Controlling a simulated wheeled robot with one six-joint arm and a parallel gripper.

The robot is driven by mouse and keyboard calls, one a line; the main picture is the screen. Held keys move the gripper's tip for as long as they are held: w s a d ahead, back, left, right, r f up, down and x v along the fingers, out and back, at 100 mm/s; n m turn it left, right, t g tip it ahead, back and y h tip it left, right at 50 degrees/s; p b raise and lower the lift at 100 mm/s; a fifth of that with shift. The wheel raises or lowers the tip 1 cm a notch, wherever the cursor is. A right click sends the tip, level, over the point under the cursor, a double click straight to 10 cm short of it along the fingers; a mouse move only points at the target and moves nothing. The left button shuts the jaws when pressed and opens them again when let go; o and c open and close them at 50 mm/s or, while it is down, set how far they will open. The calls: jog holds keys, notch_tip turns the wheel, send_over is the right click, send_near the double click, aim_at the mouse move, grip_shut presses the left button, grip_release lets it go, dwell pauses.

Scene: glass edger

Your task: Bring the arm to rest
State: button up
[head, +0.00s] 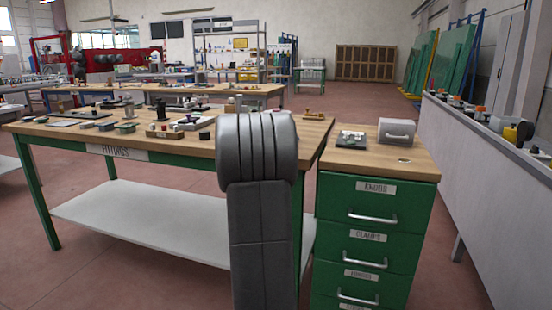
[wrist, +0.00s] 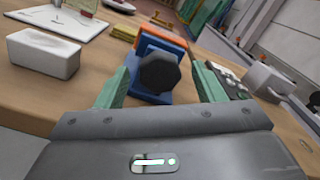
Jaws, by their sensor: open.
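My gripper (wrist: 162,76) shows in the wrist view with its two green fingers spread apart. Nothing is clasped between them. A blue and orange fitting with a black knob (wrist: 158,71) shows in the gap between the fingers; I cannot tell how far beyond the fingertips it is. In the head view my grey arm stands upright in the middle, in front of the fittings bench (head: 185,149). It hides part of the bench, and my gripper cannot be made out there.
A green drawer cabinet (head: 374,240) stands right of the bench, with a grey box (head: 397,132) on top. A long grey machine (head: 480,180) runs along the right. In the wrist view a white box (wrist: 43,54) lies left of the fingers. Open floor shows behind the cabinet.

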jog(key=n+p, duration=0.3)
jog(key=n, duration=0.2)
jog(key=shift+r, duration=0.2)
jog(key=n+p, duration=0.2)
jog(key=n, duration=0.1)
jog(key=n+p, duration=0.2)
jog(key=n, duration=0.2)
jog(key=shift+f+n+p, duration=0.1)
jog(key=shift+n+p, duration=0.25)
jog(key=shift+n, duration=0.05)
jog(key=shift+s+f+n, duration=0.1)
jog(key=shift+f+n, duration=0.05)
jog(key=shift+n, duration=0.15)
